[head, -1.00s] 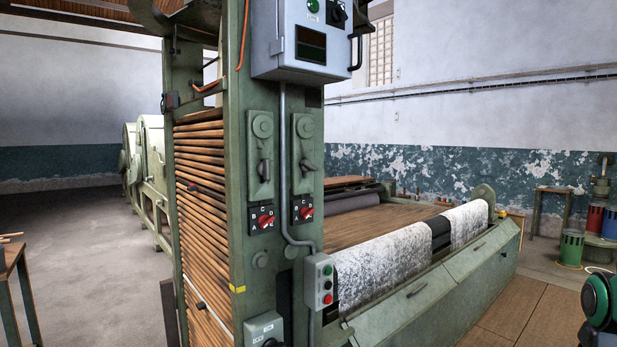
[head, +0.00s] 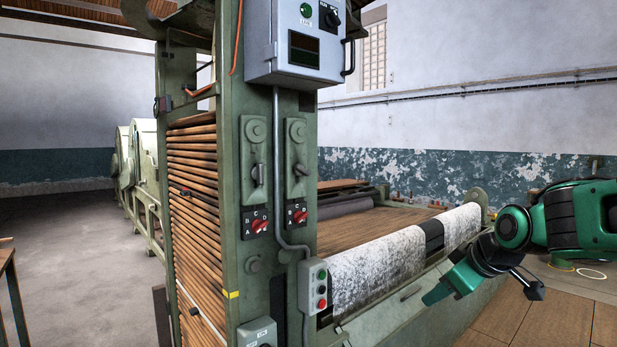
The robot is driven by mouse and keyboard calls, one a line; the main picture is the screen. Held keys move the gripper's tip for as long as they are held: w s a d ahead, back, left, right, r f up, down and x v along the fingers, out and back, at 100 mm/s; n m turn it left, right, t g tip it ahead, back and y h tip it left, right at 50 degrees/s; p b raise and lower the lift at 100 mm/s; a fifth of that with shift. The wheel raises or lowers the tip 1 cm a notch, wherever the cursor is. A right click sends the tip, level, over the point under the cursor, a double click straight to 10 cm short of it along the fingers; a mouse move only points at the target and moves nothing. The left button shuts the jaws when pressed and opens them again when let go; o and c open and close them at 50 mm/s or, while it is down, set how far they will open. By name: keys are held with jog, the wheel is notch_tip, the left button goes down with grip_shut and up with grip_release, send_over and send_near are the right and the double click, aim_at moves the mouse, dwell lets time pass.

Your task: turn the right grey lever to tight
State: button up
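The right grey lever (head: 301,170) sits on a narrow grey-green plate on the machine's upright post. Its short handle leans down to the right; no "tight" marking is readable. A similar left grey lever (head: 258,174) is on the plate beside it, its handle near vertical. My gripper (head: 437,294) appears to be the green end of my arm at the lower right, in front of the machine's front panel. It is well to the right of and below the right lever and apart from it. Its fingers cannot be told apart, so its opening is unclear.
Red rotary knobs (head: 261,226) (head: 297,216) with letters sit below the levers. A grey control box (head: 300,45) is above, a push-button box (head: 313,286) below. A conduit (head: 277,160) runs between the lever plates. The white-speckled roll (head: 375,262) lies between post and arm.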

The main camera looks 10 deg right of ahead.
jog(key=w+a+r+n+t+y, duration=0.35)
jog(key=w+a+r+n, duration=0.25)
jog(key=w+a+r, duration=0.4)
jog(key=n+t+y, duration=0.3)
jog(key=n+y, duration=0.2)
jog(key=n, duration=0.2)
send_near(305, 171)
jog(key=x, duration=0.8)
jog(key=shift+w, duration=0.1)
grip_shut()
